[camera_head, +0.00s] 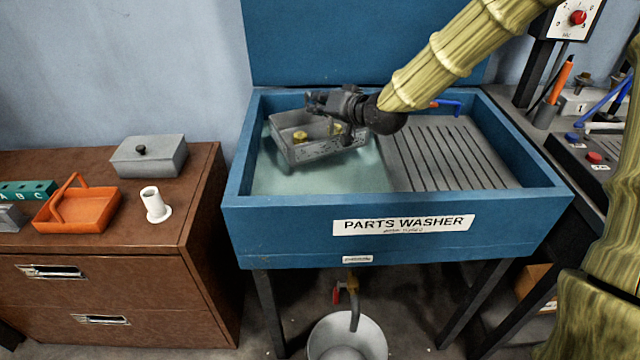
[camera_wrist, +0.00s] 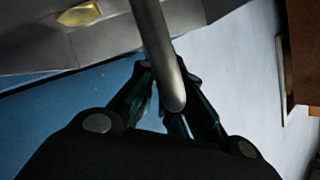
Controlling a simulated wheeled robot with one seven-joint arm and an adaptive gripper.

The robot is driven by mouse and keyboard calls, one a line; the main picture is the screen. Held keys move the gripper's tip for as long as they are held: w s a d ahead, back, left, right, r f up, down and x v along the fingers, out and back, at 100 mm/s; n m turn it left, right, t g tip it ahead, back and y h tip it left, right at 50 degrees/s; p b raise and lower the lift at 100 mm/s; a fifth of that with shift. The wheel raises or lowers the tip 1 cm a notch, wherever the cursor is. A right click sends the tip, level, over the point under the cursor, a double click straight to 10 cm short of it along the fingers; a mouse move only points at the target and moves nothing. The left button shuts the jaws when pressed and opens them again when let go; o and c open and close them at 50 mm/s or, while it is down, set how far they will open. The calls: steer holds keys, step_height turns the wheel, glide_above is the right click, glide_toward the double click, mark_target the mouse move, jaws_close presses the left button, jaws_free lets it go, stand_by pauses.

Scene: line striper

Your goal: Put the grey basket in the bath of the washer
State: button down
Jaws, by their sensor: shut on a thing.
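The grey basket (camera_head: 322,151) hangs tilted over the left, liquid-filled side of the blue parts washer (camera_head: 300,222). Brass-coloured parts (camera_head: 300,136) lie in it. My gripper (camera_head: 318,101) is at the back rim of the basket in the head view. In the wrist view my gripper (camera_wrist: 172,105) is shut on the basket's grey handle bar, and part of the basket (camera_wrist: 60,45) shows at upper left with a brass part. The bath (camera_head: 268,182) holds greenish liquid. I cannot tell whether the basket's lower edge touches the liquid.
A brown cabinet (camera_head: 120,245) at left bears an orange basket (camera_head: 75,208), a grey lidded box (camera_head: 150,158) and a white flanged piece (camera_head: 155,204). A bucket (camera_head: 348,338) stands below.

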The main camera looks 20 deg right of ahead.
mark_target(338, 148)
steer(key=shift+f, duration=5.65)
steer(key=shift+f, duration=0.15)
steer(key=c, duration=1.6)
jaws_free()
steer(key=shift+s, duration=0.1)
steer(key=shift+o, duration=0.2)
steer(key=v, duration=1.2)
steer(key=shift+d, duration=0.1)
